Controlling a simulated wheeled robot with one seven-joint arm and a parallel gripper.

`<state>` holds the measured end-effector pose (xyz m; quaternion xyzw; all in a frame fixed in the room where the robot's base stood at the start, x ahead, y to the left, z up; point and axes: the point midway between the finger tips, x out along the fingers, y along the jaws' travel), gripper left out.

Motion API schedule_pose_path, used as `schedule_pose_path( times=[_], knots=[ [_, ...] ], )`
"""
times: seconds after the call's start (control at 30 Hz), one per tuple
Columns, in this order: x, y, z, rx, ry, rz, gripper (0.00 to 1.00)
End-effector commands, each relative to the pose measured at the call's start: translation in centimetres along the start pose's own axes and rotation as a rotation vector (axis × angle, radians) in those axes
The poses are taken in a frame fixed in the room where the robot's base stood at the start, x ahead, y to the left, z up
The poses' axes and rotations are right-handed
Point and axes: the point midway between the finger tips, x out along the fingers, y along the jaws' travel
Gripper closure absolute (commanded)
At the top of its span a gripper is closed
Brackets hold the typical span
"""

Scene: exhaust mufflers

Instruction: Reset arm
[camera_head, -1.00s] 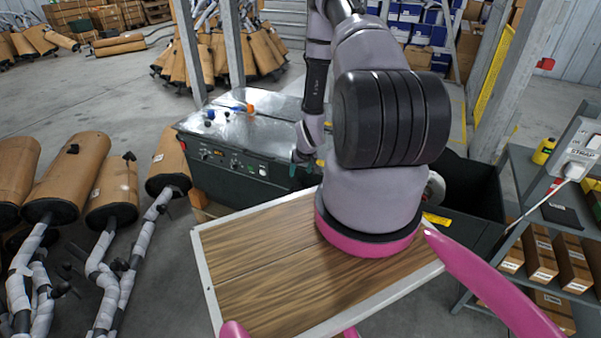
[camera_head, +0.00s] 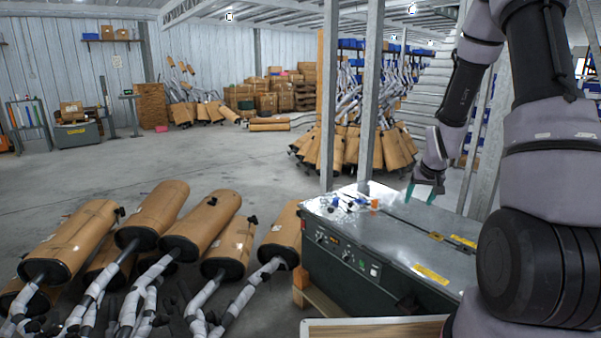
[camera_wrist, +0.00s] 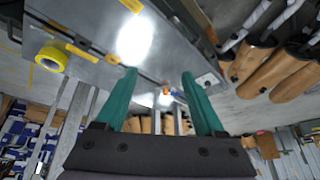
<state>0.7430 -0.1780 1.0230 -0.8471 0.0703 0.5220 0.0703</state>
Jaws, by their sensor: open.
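My gripper (camera_head: 421,192) hangs in the air above the metal-topped machine bench (camera_head: 345,262), at the right of the head view. Its two teal fingers are spread apart with nothing between them, as the wrist view (camera_wrist: 160,78) also shows. Small blue, white and orange items (camera_head: 350,203) lie on the left end of the bench top. My arm fills the right side of the head view and hides part of the bench's surroundings.
Wrapped mufflers (camera_head: 205,225) lie on the floor at the left front of the bench. More mufflers (camera_head: 365,150) stand behind metal posts (camera_head: 328,100). A yellow tape roll (camera_wrist: 50,57) shows in the wrist view. The floor (camera_head: 120,170) at mid-left is clear.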

Motion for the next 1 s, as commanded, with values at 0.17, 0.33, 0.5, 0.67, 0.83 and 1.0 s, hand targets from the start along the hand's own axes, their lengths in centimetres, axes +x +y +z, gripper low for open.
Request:
schedule_pose_path(
  times=[0.17, 0.33, 0.5, 0.67, 0.83, 1.0],
  knots=[
    [-9.5, -2.3, -1.6, 0.033, 0.035, -0.022, 0.29],
    [-17.8, -4.2, -0.8, 0.072, 0.056, -0.054, 0.29],
    [-25.4, -5.8, 1.5, 0.111, 0.074, -0.097, 0.29],
    [-31.8, -6.9, 5.0, 0.149, 0.087, -0.148, 0.29],
    [-36.9, -7.6, 9.1, 0.183, 0.092, -0.204, 0.29],
    [-39.4, -7.8, 11.9, 0.202, 0.09, -0.241, 0.29]
  ],
)
